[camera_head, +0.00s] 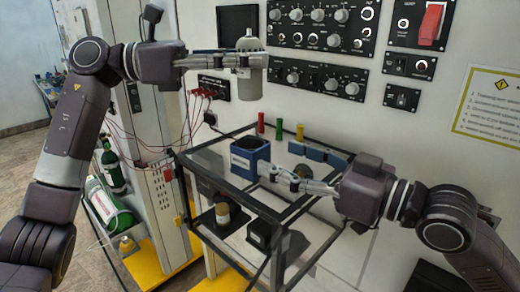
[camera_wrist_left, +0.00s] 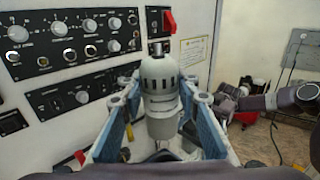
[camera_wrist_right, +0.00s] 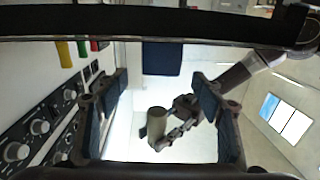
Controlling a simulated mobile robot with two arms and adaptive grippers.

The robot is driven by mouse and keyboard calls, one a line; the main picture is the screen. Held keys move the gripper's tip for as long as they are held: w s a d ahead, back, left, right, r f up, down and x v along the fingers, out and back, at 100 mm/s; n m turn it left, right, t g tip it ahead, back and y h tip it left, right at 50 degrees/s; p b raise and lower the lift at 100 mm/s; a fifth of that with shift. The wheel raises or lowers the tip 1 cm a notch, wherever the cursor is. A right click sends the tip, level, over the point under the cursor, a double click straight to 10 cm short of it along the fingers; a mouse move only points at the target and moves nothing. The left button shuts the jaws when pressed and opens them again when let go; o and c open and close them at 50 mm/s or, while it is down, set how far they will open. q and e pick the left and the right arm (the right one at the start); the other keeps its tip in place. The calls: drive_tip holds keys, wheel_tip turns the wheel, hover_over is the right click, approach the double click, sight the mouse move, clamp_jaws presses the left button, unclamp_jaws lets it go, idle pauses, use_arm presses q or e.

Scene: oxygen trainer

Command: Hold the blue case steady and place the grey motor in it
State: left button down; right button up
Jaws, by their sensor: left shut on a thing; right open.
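The grey motor (camera_head: 249,72) is a cylinder held upright, high in front of the panel wall. My left gripper (camera_head: 250,61) is shut around its body; the left wrist view shows the motor (camera_wrist_left: 160,88) between the two fingers. The blue case (camera_head: 250,158) is an open-topped box standing on the glass-topped frame, below the motor and apart from it. My right gripper (camera_head: 268,172) is open and low, close to the case's right side. In the right wrist view the case (camera_wrist_right: 161,58) lies beyond the empty, spread fingers. Whether they touch it is unclear.
The glass-topped frame (camera_head: 219,177) has black bars. Red cables hang at left. The space between motor and case looks clear.

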sight(262, 151)
use_arm(q)
drive_tip(key=shift+r, duration=0.1)
use_arm(e)
drive_tip(key=x, duration=0.7)
drive_tip(key=shift+s, duration=0.1)
drive_tip(key=c, duration=1.3)
use_arm(q)
drive_tip(key=shift+w+a+f+n+t, duration=0.15)
drive_tip(key=shift+f+n+t, duration=0.55)
drive_tip(key=shift+f+t, duration=0.4)
use_arm(e)
drive_tip(key=shift+d, duration=0.1)
use_arm(q)
drive_tip(key=shift+s+f+n+t+y, duration=0.25)
drive_tip(key=shift+f+n+t, duration=0.25)
drive_tip(key=shift+f+t, duration=0.35)
wheel_tip(262, 151, down, 10)
drive_tip(key=shift+f, duration=0.1)
